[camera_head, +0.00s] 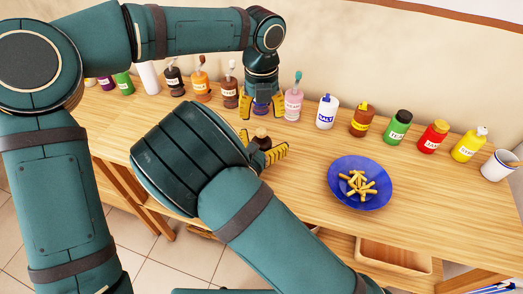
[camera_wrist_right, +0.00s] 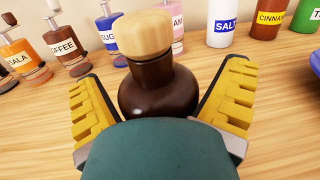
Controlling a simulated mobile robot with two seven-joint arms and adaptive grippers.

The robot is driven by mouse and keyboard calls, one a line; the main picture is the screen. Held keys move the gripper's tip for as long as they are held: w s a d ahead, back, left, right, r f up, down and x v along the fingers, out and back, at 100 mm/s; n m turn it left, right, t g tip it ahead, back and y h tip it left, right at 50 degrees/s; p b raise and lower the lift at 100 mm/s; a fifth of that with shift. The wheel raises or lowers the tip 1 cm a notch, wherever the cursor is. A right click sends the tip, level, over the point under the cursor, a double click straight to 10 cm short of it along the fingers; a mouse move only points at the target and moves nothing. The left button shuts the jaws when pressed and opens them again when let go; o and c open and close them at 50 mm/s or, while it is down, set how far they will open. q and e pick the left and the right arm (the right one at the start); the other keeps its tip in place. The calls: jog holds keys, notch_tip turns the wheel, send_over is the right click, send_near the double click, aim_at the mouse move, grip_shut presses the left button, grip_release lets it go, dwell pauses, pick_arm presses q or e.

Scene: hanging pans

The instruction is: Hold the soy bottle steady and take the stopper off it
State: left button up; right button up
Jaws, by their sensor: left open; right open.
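The soy bottle (camera_wrist_right: 158,90) is dark brown and round, with a pale wooden stopper (camera_wrist_right: 146,33) seated in its neck. It stands upright on the table between the spread yellow fingers of my right gripper (camera_wrist_right: 163,78), with gaps at both sides. In the head view the stopper (camera_head: 261,132) shows just above my right gripper (camera_head: 268,150), which hides most of the bottle. My left gripper (camera_head: 262,108) points down, open, behind the soy bottle. Its fingers appear either side of a blue-labelled bottle; I cannot tell whether they touch it.
A row of condiments lines the wall, including a coffee bottle (camera_head: 229,93), a pink bottle (camera_head: 293,103), a salt jar (camera_head: 327,112) and a cinnamon jar (camera_head: 363,120). A blue plate (camera_head: 343,193) of fries lies to the right. Bare table separates plate and grippers.

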aim_at(261, 131)
jog(key=c, duration=1.6)
pick_arm(q)
jog(key=shift+o, duration=0.9)
jog(key=n, duration=0.1)
jog(key=r+n, duration=0.1)
jog(key=n, duration=0.1)
jog(key=shift+r+n, duration=0.1)
jog(key=shift+n, duration=0.2)
jog(key=n, duration=0.2)
jog(key=r+n, duration=0.1)
jog(key=shift+r+n, duration=0.1)
jog(key=shift+n, duration=0.3)
notch_tip(261, 131, down, 10)
jog(key=n, duration=0.6)
jog(key=shift+s+a+r+n, duration=0.1)
jog(key=shift+s+n, duration=0.05)
jog(key=shift+n, duration=0.15)
